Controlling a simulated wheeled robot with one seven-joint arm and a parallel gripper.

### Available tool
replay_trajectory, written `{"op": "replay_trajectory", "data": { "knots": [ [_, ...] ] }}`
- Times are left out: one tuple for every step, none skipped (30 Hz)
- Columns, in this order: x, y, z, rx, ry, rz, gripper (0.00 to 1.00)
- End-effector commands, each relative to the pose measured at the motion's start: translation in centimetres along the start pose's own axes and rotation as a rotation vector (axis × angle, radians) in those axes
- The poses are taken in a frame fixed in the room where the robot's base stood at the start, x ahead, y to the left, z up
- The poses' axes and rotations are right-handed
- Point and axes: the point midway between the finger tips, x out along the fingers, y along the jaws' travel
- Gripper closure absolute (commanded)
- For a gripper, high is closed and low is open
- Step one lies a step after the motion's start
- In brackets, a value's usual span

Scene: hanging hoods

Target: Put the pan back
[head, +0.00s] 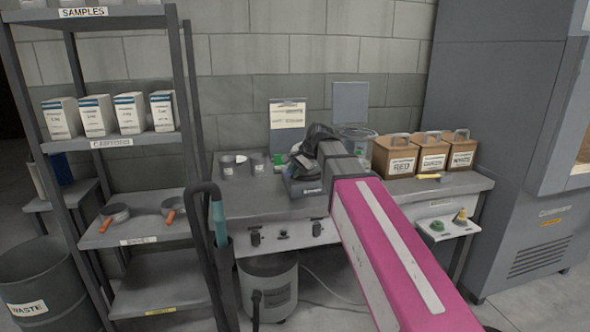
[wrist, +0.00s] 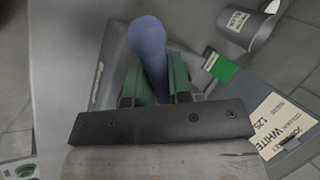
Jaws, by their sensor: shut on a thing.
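My gripper, seen in the wrist view (wrist: 152,85), has green finger pads shut on a blue-grey handle (wrist: 148,42) with a rounded end. What the handle belongs to is hidden, so I cannot tell if it is a pan. In the head view my gripper (head: 312,150) is over the bench, dark and partly hidden by my pink-and-grey arm.
The bench (head: 245,198) holds small grey cups (head: 228,165), a clear bowl (head: 355,140) and three brown boxes (head: 433,155). A grey cup (wrist: 245,22), green card (wrist: 220,68) and white label card (wrist: 280,125) lie near my fingers. A waste bin (head: 45,275) stands at lower left.

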Motion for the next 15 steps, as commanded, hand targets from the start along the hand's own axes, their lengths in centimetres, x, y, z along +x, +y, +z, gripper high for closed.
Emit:
{"op": "replay_trajectory", "data": {
  "knots": [
    [0.1,0.1,0.0,0.0,0.0,0.0,1.0],
    [0.2,0.1,0.0,0.0,0.0,0.0,1.0],
    [0.3,0.2,0.0,0.0,0.0,0.0,1.0],
    [0.4,0.3,0.0,0.0,0.0,0.0,1.0],
    [0.5,0.3,0.0,0.0,0.0,0.0,1.0],
    [0.6,0.4,0.0,0.0,0.0,0.0,1.0],
    [0.7,0.5,0.0,0.0,0.0,0.0,1.0],
    [0.7,0.5,0.0,0.0,0.0,0.0,1.0],
    [0.8,0.6,0.0,0.0,-0.001,0.0,1.0],
    [0.9,0.6,0.0,0.0,-0.001,0.0,1.0],
    [1.0,0.7,0.0,0.0,-0.001,0.001,1.0],
    [1.1,0.7,0.0,0.0,-0.001,0.001,1.0],
    [1.1,0.8,0.0,0.0,-0.001,0.001,1.0],
    [1.2,0.8,0.0,0.0,-0.001,0.002,1.0],
    [1.2,0.8,0.0,0.0,-0.001,0.002,1.0]
  ]
}}
